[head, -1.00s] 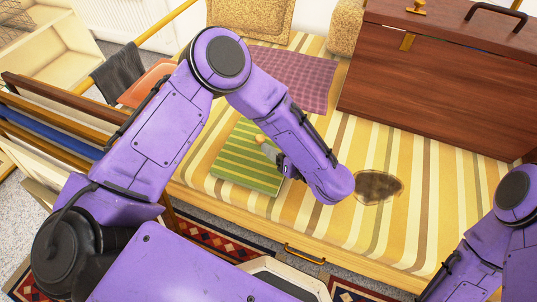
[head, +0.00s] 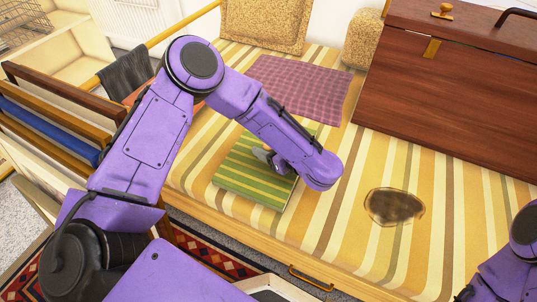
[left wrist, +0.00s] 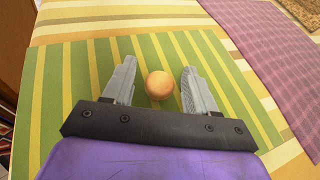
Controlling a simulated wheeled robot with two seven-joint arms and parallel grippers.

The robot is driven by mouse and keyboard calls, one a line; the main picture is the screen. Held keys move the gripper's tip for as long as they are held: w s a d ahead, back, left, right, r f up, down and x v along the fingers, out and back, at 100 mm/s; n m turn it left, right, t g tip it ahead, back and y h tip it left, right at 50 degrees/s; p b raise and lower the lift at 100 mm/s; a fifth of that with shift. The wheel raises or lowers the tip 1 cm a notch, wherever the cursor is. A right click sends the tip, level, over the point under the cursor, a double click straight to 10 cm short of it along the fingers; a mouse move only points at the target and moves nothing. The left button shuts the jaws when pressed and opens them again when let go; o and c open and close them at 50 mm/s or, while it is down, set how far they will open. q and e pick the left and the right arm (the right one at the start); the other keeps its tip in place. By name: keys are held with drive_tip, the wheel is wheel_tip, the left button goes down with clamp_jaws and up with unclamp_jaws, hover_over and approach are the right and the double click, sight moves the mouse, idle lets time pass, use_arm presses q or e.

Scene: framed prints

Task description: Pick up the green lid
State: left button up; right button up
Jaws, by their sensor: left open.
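The green lid (head: 245,185) is a flat square with green and yellow-green stripes, lying on the striped bench cover. It also fills much of the left wrist view (left wrist: 65,85). A round wooden knob (left wrist: 159,86) stands at its middle. My left gripper (head: 264,158) is over the lid, pointing down at it. In the left wrist view its two fingers (left wrist: 159,72) are open, one on each side of the knob, with a gap on both sides. In the head view the knob is hidden by the gripper. My right gripper is out of view.
A purple checked cloth (head: 300,88) lies behind the lid. A large wooden chest (head: 450,90) stands at the back right. A dark stain (head: 394,206) marks the cover, which is bare to the lid's right. A wooden rail (head: 60,105) is at left.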

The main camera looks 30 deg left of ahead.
use_arm(q)
clamp_jaws()
